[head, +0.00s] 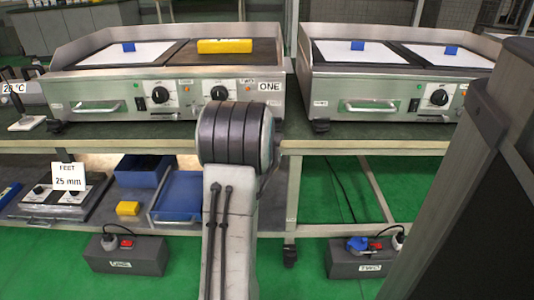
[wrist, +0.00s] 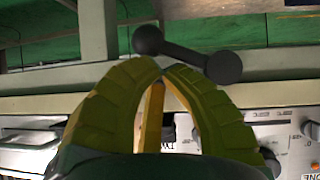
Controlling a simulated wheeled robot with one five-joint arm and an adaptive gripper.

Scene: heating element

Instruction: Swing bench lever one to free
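In the wrist view, a black lever (wrist: 188,53) with a rounded knob at each end lies slantwise by the pale bench edge. The yellow-green fingers of my gripper (wrist: 163,67) curve together and their tips meet or nearly meet, with nothing seen held between them. In the head view my arm blocks the gripper and the lever from sight. The griddle marked ONE (head: 160,90) stands on the bench behind my arm, and its label also shows upside down in the wrist view (wrist: 313,171).
A second griddle (head: 395,95) stands on the bench to the right. Below, a shelf holds a blue tray (head: 180,195) and a FEET 25 mm card (head: 68,177). Two grey socket boxes, left (head: 125,254) and right (head: 365,257), rest on the green floor.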

